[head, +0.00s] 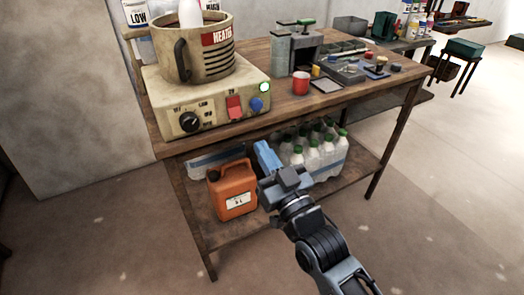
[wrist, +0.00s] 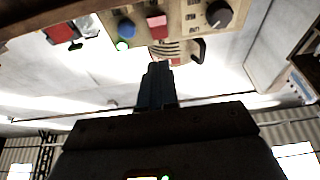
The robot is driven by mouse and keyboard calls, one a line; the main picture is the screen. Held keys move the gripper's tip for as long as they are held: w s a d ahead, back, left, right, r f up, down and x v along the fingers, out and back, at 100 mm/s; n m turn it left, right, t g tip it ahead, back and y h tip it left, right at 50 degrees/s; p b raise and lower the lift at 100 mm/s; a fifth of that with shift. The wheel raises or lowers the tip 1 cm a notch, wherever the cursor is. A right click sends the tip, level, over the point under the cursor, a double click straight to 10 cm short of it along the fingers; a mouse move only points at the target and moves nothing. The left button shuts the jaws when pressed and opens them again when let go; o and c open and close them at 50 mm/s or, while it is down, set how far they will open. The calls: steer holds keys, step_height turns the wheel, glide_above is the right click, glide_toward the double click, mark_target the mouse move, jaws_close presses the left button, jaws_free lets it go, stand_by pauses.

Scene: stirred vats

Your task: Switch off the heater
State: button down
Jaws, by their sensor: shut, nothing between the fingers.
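The heater (head: 213,120) is a cream box on the bench, with a worn pot (head: 200,55) labelled "HEATER" on top. Its front panel has a black knob (head: 188,121), a red switch (head: 234,107), a blue button (head: 257,104) and a lit green lamp (head: 265,87). The wrist view shows the panel upside down at the top, with the red switch (wrist: 157,24), blue button (wrist: 125,30), green lamp (wrist: 121,45) and knob (wrist: 219,13). My gripper (head: 265,154) is shut and empty, in front of and below the bench top, apart from the panel. Its fingers (wrist: 157,78) show dark in the wrist view.
An orange canister (head: 232,190) and several green-capped bottles (head: 312,158) stand on the lower shelf behind my gripper. A red cup (head: 300,83), a grey device (head: 296,50) and trays stand right of the heater on the bench (head: 290,112). The floor in front is clear.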

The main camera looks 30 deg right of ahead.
glide_toward(236, 114)
step_height(236, 114, up, 4)
steer(key=w, duration=0.2)
steer(key=w+f, duration=0.1)
steer(key=w, duration=0.1)
steer(key=shift+w+f, duration=0.6)
steer(key=shift+w, duration=0.25)
steer(key=shift+b, duration=0.3)
